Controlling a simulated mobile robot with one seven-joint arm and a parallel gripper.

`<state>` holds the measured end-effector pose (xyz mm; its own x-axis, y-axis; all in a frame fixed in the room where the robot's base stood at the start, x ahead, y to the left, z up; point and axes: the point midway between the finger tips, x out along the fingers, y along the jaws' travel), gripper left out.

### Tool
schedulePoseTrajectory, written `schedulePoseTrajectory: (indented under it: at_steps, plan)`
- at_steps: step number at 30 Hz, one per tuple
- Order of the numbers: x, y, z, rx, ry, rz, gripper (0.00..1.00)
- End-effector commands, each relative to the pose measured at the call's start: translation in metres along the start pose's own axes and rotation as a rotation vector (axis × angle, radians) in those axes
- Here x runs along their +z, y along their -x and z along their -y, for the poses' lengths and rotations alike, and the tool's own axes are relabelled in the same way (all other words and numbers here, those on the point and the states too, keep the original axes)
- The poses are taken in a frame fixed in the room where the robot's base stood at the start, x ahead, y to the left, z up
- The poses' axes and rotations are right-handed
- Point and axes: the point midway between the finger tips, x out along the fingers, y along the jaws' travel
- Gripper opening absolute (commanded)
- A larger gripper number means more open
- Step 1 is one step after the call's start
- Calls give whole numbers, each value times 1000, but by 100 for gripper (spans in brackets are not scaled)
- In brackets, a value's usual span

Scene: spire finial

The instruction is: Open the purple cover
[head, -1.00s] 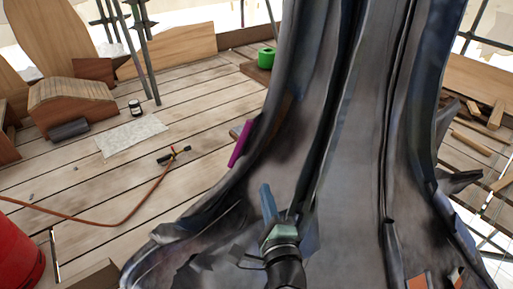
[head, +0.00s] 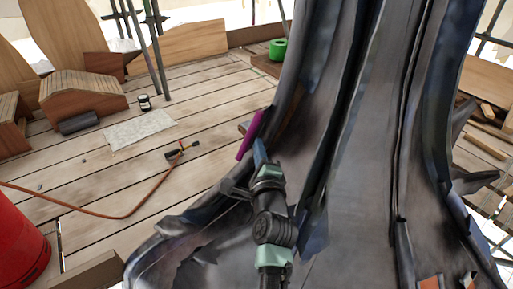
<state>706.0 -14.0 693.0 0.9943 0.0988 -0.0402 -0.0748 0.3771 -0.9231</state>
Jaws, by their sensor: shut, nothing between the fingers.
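The purple cover (head: 249,137) is a small, narrow, tilted panel at the left edge of the large dark grey spire (head: 350,160). Only its thin purple side shows; whether it is open or shut cannot be told. My gripper (head: 260,149) has its blue fingers shut and empty. The fingertips appear just right of and below the cover's lower part in the picture. Whether they touch it cannot be told.
The spire's flared, ragged base (head: 190,245) spreads below my arm. On the plank deck lie a torch with an orange hose (head: 130,210), a pale sheet (head: 140,130) and a dark roll (head: 79,123). A red container (head: 18,245) stands at left, a green roll (head: 278,50) behind.

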Motion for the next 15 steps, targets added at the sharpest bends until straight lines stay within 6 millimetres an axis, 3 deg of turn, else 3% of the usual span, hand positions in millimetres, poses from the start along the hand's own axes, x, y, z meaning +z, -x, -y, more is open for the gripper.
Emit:
schedulePoseTrajectory:
  at_steps: [15]
  plan:
    - [6,-5,0,0,0,0,0]
